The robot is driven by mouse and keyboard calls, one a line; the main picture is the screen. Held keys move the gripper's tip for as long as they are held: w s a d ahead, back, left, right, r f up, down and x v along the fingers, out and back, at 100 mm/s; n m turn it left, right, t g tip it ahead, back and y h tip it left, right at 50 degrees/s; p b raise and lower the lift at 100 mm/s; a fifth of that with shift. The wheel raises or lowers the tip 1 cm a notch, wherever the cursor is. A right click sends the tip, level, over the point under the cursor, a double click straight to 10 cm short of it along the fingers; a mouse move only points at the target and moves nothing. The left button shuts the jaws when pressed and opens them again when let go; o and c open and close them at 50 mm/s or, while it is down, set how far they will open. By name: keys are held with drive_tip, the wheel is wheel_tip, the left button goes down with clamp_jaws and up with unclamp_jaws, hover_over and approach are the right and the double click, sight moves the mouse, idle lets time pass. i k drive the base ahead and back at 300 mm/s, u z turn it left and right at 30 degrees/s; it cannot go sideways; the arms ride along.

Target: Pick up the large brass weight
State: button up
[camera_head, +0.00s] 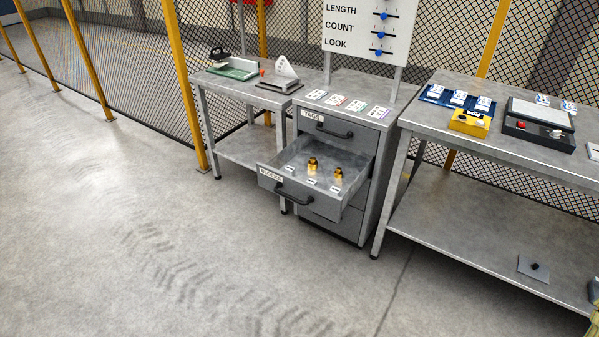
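Two brass weights stand upright in an open drawer (325,209) of the grey cabinet. The left brass weight (312,165) is farther back, and the right brass weight (338,175) is nearer the right wall of the drawer. They look close in size, and I cannot tell for sure which is the large one. Small white labels lie on the drawer floor in front of and beside them. My gripper is not in view.
The cabinet (374,185) stands between a left table (233,95) and a right workbench (440,120). Cards lie on its top below a sign board (368,28). A yellow box (469,123) and a scale-like device (540,122) sit on the workbench. The floor in front is clear.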

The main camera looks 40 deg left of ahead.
sight(313, 163)
drive_tip(key=u, duration=1.95)
drive_tip(key=i, duration=0.4)
drive_tip(key=z, duration=0.2)
